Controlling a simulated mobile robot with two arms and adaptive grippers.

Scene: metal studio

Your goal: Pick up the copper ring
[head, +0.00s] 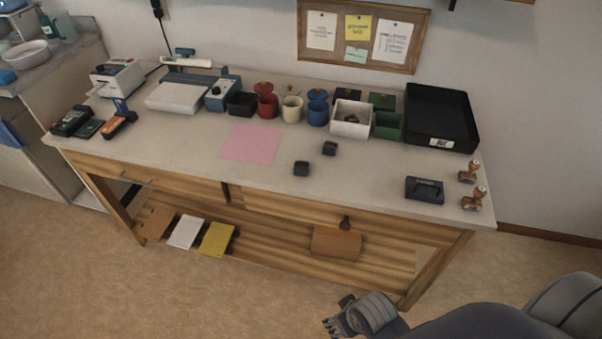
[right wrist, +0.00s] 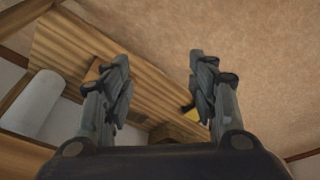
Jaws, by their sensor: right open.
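I cannot make out a copper ring in either view. Two small dark boxes stand on the bench (head: 250,188), one near the front middle (head: 301,168) and one just behind it to the right (head: 329,148); I cannot tell what they hold. My right gripper (head: 332,318) is low in front of the bench, below the tabletop and apart from everything. In the right wrist view its two fingers (right wrist: 158,62) are spread with nothing between them. My left gripper is not in view.
A pink sheet (head: 250,144) lies mid-bench. Behind it are a red canister (head: 267,106), a blue canister (head: 317,112) and a white box (head: 350,128). A black tray (head: 440,112), an ink pad (head: 424,190) and wooden stamps (head: 472,199) stand right. The front middle is mostly clear.

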